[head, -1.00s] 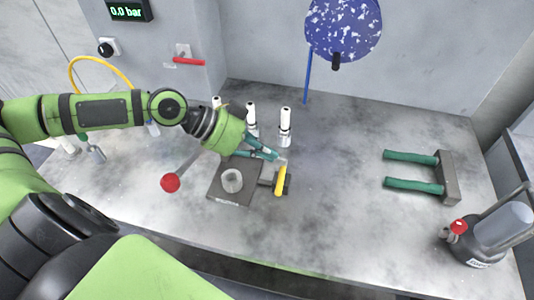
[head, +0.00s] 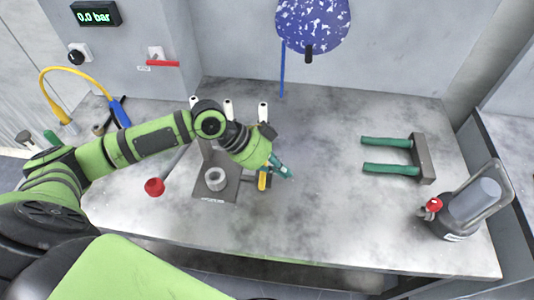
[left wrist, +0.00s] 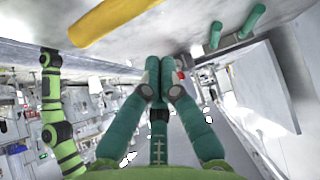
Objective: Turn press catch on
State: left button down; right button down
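The press (head: 222,190) has a dark base plate with a grey ring (head: 215,178) on it and a lever ending in a red ball (head: 154,187). Its catch appears to be the yellow handle (head: 263,181) at the plate's right side, partly hidden by my left gripper. My left gripper (head: 284,172) is just right of the yellow handle; contact cannot be told. In the left wrist view its teal fingers (left wrist: 158,72) are together with nothing between them, and the yellow handle (left wrist: 115,20) is beyond them, toward the upper left. My right gripper is not in view.
White-capped cylinders (head: 263,112) stand behind the press. A block with two green bars (head: 420,158) lies at right, and a grey vessel with a red knob (head: 470,205) stands at the right edge. A blue speckled disc (head: 312,25) is on the wall.

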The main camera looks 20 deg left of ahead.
aim_at(263, 177)
pick_arm(q)
jog(key=a, duration=0.1)
jog(key=a+f+p, duration=0.1)
jog(key=s+a+p, duration=0.1)
jog(key=shift+s+f, duration=0.1)
jog(key=shift+f, duration=0.2)
jog(key=shift+a+f+b, duration=0.1)
jog(key=shift+a+b, duration=0.05)
jog(key=shift+b, duration=0.15)
jog(key=shift+a+f+m+b, duration=0.15)
jog(key=shift+a+m+b, duration=0.15)
jog(key=shift+b, duration=0.1)
jog(key=shift+s+a, duration=0.1)
jog(key=shift+g, duration=0.3)
